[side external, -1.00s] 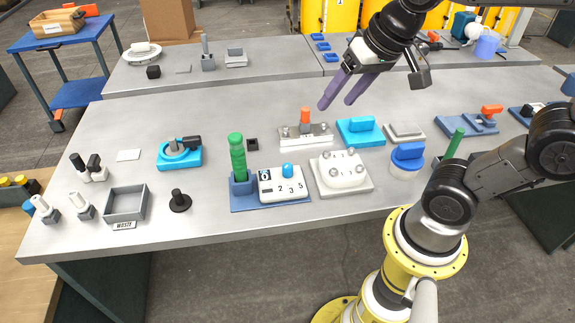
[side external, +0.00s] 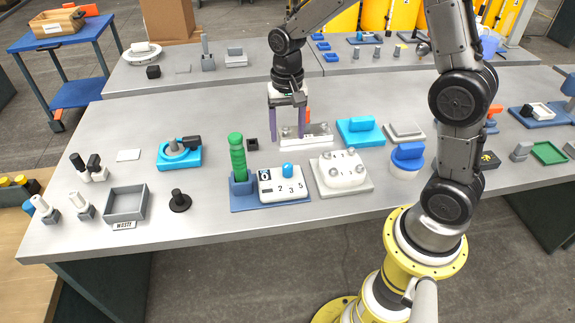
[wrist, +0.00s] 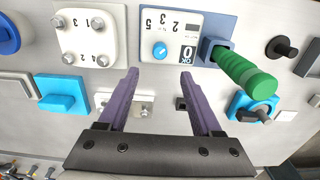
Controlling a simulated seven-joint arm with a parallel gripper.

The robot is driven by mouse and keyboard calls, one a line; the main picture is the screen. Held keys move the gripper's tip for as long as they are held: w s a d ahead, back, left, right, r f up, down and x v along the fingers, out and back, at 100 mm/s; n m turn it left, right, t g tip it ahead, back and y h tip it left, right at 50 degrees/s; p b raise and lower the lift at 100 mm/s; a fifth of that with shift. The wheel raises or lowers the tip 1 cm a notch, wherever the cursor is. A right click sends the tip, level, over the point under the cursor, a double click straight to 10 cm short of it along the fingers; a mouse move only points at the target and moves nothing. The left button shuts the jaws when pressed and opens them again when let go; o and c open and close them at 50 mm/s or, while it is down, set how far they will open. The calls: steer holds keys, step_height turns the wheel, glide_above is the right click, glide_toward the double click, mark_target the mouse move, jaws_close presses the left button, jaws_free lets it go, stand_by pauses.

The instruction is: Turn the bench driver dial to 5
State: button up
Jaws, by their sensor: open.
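The bench driver is a white box (side external: 270,195) with a blue dial (side external: 287,170) on top and the numbers 2, 3 and 5 beside it. A green-handled driver (side external: 237,155) stands in a blue holder at its left. In the wrist view the dial (wrist: 160,50) appears upside down, beside a small display (wrist: 187,54) that looks like 0. Which number the dial points at is too small to tell. My gripper (side external: 287,136) is open and empty, pointing down behind the box. In the wrist view its purple fingers (wrist: 163,82) lie short of the dial.
A metal plate with an orange handle (side external: 308,116) stands close by my gripper. Bare bench (side external: 215,195) lies to the left.

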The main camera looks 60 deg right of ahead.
mark_target(287, 165)
step_height(287, 165, down, 12)
steer(key=shift+r, duration=0.1)
steer(key=shift+c, duration=0.3)
jaws_close()
